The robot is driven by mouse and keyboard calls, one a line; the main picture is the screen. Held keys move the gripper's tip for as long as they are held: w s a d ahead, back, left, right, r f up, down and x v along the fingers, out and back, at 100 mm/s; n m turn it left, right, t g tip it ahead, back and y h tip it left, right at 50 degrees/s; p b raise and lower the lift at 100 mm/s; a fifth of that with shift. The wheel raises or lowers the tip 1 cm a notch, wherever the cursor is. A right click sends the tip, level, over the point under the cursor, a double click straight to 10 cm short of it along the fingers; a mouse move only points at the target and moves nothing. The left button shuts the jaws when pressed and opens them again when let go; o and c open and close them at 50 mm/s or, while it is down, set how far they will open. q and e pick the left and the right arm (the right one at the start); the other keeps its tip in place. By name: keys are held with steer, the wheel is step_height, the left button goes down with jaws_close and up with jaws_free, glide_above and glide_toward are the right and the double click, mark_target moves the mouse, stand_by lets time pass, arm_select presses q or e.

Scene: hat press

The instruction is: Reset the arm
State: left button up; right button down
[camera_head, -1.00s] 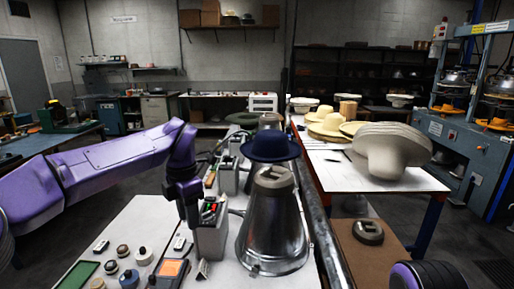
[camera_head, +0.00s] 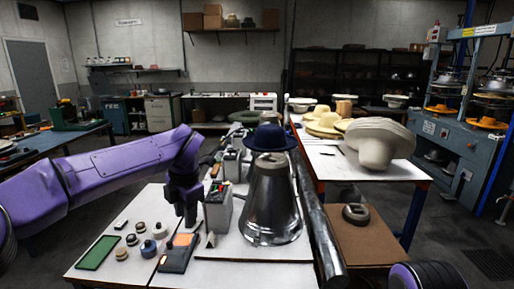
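My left arm comes in from the left, and its dark gripper (camera_head: 186,213) points down over the white bench, just left of a grey control box (camera_head: 217,208). I cannot tell whether its fingers are open or shut, and I see nothing held in it. A metal cone-shaped press form (camera_head: 271,208) stands on the bench to the right of the gripper, apart from it. A dark blue hat (camera_head: 269,138) shows just above and behind the cone's top. Only a purple part of my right arm shows at the lower right; its gripper is out of view.
Small knobs (camera_head: 160,230), a green pad (camera_head: 98,252) and a device with an orange screen (camera_head: 178,253) lie on the bench's near left. A table with pale hats (camera_head: 378,142) stands to the right. A brown board (camera_head: 372,243) holds a dark block (camera_head: 356,214).

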arm_select(q)
steer(key=a+f+m+t+y, duration=0.35)
steer(key=a+f+y, duration=0.2)
steer(key=f, duration=0.65)
steer(key=s+f+m+t, duration=0.2)
steer(key=s+f+m, duration=0.15)
steer(key=f, duration=0.45)
steer(key=s+f+m+t, duration=0.25)
steer(key=f+m, duration=0.25)
steer(key=f, duration=0.3)
steer(key=s+a+f+m+g+h, duration=0.1)
steer(key=s+f, duration=0.4)
steer(key=s, duration=0.6)
steer(key=s+a+f+m+g+h, duration=0.1)
steer(key=s+a+f+m+g, duration=0.2)
steer(key=s, duration=0.8)
steer(key=s+a+f+m+g+h+b, duration=0.1)
steer(key=s+a+f+m+g, duration=0.1)
steer(key=s+f+m, duration=0.2)
steer(key=s+f, duration=0.3)
steer(key=s, duration=0.4)
steer(key=shift+a+m, duration=0.3)
steer(key=shift+m, duration=0.1)
